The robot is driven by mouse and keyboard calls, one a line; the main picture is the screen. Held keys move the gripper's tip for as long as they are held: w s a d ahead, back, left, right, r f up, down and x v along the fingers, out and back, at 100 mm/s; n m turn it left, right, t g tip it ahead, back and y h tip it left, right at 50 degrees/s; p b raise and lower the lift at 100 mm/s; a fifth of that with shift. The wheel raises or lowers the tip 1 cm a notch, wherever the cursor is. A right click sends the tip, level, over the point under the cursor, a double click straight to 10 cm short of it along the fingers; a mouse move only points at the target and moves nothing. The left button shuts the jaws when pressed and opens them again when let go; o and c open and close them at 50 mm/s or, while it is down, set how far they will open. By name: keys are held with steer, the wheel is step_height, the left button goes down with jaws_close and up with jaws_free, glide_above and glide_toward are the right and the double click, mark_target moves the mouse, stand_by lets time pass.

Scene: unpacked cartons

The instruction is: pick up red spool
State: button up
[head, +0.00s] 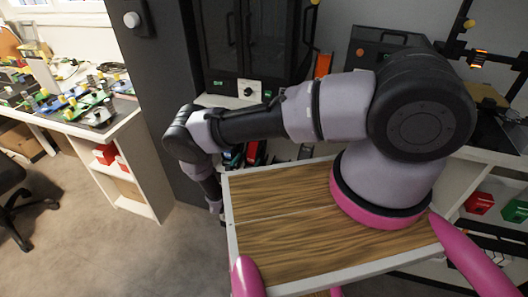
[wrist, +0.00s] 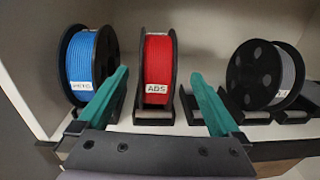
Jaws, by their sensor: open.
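The red spool (wrist: 158,60) stands upright in a black holder on a white shelf, in the middle of the wrist view. It has black flanges and a white label reading ABS. My gripper (wrist: 165,85) is open, with its two teal fingers pointing toward the shelf, one on each side of the red spool's lower part in the picture. Nothing is between the fingers that I can see being held. In the head view, red (head: 256,151) shows on the shelf behind my arm, probably the same spool, partly hidden. My gripper is hidden there.
A blue spool (wrist: 80,62) stands left of the red one and a grey spool (wrist: 290,75) stands right, both in black holders. The white shelf's side wall (wrist: 20,110) is at the left. A cluttered white table (head: 130,118) stands at the left in the head view.

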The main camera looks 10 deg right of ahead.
mark_target(252, 156)
steer(key=shift+d+f+n+y, duration=0.15)
steer(key=shift+f+n+y, duration=0.15)
steer(key=shift+f, duration=0.25)
steer(key=shift+w+d+f+t, duration=0.1)
steer(key=shift+w+d+t, duration=0.1)
steer(key=shift+d+t, duration=0.1)
steer(key=x, duration=0.4)
steer(key=shift+w+d, duration=0.2)
steer(key=shift+w, duration=0.1)
steer(key=shift+a+x, duration=0.15)
steer(key=shift+x, duration=1.2)
steer(key=shift+a+x, duration=0.15)
steer(key=shift+x, duration=1.25)
steer(key=shift+w, duration=0.15)
jaws_close()
